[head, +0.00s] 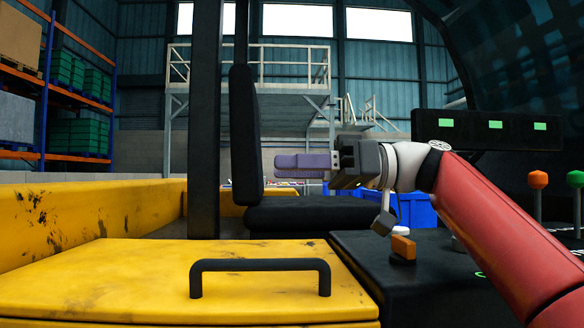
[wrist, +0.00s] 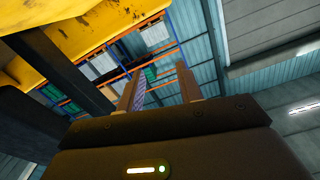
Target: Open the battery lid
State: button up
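The battery lid (head: 130,270) is a scuffed yellow panel at the lower left of the head view. It lies flat and looks closed, with a black bar handle (head: 260,265) standing up near its front edge. My gripper (head: 282,165) is above and beyond the handle, well clear of it, with its purple fingers pointing left. In the wrist view the two fingers of my gripper (wrist: 160,72) stand apart with nothing between them. A yellow panel (wrist: 70,25) shows at the top left of that view; I cannot tell whether it is the lid.
A black seat (head: 300,213) and dark post (head: 204,120) stand behind the lid. A yellow side wall (head: 80,215) runs along the left. The space above the handle is clear.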

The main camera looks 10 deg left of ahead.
jog(key=v, duration=0.7)
jog(key=shift+d, duration=0.2)
